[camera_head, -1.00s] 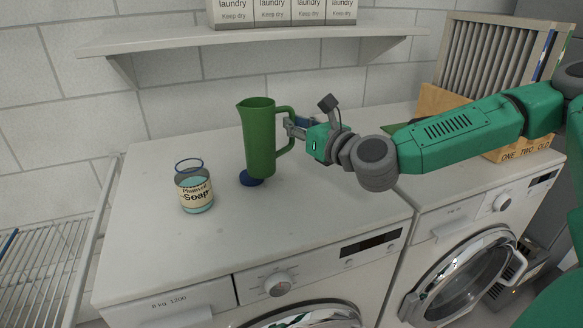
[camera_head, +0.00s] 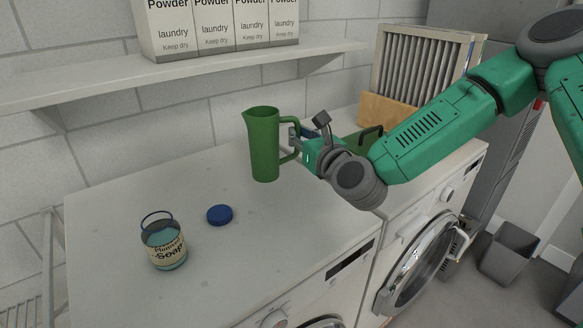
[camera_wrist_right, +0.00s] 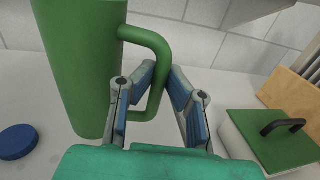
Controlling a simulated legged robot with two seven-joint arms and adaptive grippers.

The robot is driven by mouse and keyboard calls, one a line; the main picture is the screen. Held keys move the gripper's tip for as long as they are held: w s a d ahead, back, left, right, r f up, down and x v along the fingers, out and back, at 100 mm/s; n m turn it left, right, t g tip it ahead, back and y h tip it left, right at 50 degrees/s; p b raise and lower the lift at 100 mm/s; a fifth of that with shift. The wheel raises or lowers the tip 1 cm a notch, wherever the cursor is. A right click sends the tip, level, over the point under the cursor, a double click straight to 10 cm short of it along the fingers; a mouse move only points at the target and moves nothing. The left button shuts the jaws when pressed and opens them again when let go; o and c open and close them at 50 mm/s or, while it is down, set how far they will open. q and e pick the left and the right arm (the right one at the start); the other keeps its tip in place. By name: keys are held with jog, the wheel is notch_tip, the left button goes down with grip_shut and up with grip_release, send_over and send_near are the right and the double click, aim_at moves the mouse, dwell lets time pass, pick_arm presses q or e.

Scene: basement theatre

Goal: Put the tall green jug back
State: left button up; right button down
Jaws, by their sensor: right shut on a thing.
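The tall green jug (camera_head: 264,146) stands upright in the head view, over the back of the white washing machine top (camera_head: 110,210). Its handle points right. My right gripper (camera_head: 296,140) is shut on that handle. In the wrist view the two blue-padded fingers of the right gripper (camera_wrist_right: 165,85) lie on either side of the handle of the green jug (camera_wrist_right: 85,65). I cannot tell whether the jug's base touches the surface or is slightly above it. My left gripper is not in view.
A blue lid (camera_head: 220,215) and a soap jar (camera_head: 163,245) sit in front and left of the jug. Laundry powder boxes (camera_head: 220,30) stand on a wall shelf (camera_head: 190,70). A green-lidded box (camera_wrist_right: 270,140) with a black handle is right of the gripper.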

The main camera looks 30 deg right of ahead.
notch_tip(320, 180, down, 2)
jog(key=shift+w+f, duration=0.1)
jog(key=f, duration=0.1)
jog(key=a+f, duration=0.1)
jog(key=f, duration=0.1)
jog(key=shift+f+b, duration=0.2)
jog(key=shift+b, duration=0.1)
jog(key=c, duration=2)
grip_release()
jog(key=shift+d+f, duration=0.15)
jog(key=shift+d, duration=0.05)
jog(key=shift+c, duration=0.2)
jog(key=o, duration=0.4)
jog(key=shift+d, duration=0.15)
jog(key=shift+a, duration=0.55)
jog(key=shift+s+a, duration=0.1)
jog(key=shift+s, duration=0.45)
send_near(292, 156)
jog(key=shift+s, duration=1.3)
